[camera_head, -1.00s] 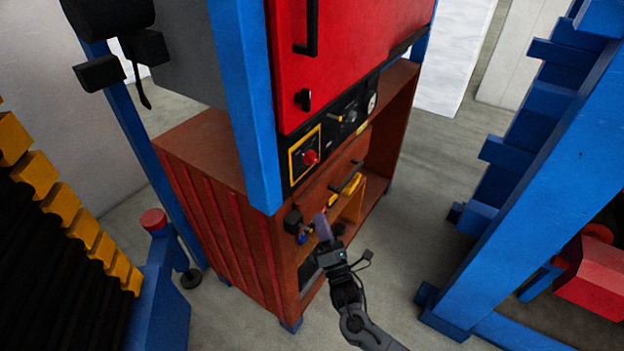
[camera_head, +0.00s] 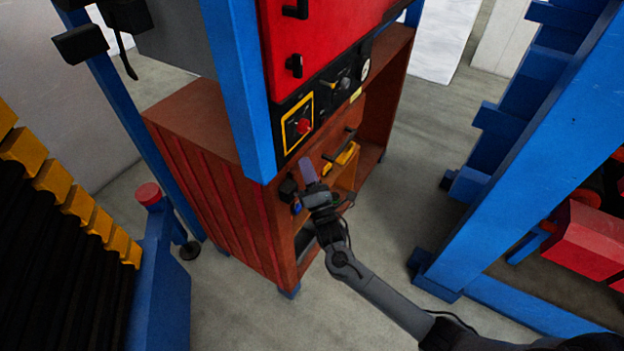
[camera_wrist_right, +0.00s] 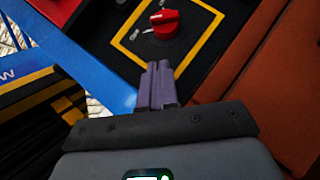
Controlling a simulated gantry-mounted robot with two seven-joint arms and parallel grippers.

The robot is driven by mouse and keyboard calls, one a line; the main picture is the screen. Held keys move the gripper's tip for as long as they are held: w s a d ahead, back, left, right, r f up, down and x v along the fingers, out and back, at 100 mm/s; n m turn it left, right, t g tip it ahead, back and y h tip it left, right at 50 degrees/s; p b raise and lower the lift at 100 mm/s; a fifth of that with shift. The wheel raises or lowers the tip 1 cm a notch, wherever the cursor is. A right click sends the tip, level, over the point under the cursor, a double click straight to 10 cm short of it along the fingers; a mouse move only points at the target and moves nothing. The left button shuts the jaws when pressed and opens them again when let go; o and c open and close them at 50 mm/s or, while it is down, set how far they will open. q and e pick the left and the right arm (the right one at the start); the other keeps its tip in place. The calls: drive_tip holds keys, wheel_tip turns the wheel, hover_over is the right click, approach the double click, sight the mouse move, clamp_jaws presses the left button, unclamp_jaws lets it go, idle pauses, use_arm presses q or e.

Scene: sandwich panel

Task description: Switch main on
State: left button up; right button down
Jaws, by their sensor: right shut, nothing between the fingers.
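The main switch is a red rotary knob (camera_head: 303,126) inside a yellow square outline on the black control panel (camera_head: 322,117), below the red door. In the right wrist view the red knob (camera_wrist_right: 165,23) sits just beyond my fingertips, with a white mark on its left side. My right gripper (camera_head: 306,163) is shut and empty, with purple fingers pointing up toward the knob from below. In the right wrist view the shut fingertips (camera_wrist_right: 158,66) are at the lower edge of the yellow outline, apart from the knob. My left gripper is not in view.
The blue post (camera_head: 243,90) stands left of the panel. A brown cabinet (camera_head: 215,190) with a black handle (camera_head: 339,144) lies below. A blue frame (camera_head: 530,160) stands at right, with open grey floor (camera_head: 415,150) between.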

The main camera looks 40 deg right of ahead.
sight(303, 129)
drive_tip(key=w+d+r, duration=0.1)
drive_tip(key=w+d+r+p, duration=0.1)
drive_tip(key=w+r, duration=0.1)
drive_tip(key=shift+w+r, duration=0.25)
drive_tip(key=shift+w, duration=0.05)
drive_tip(key=shift+w+d+r, duration=0.2)
drive_tip(key=shift+d+r, duration=0.35)
drive_tip(key=shift+d, duration=0.15)
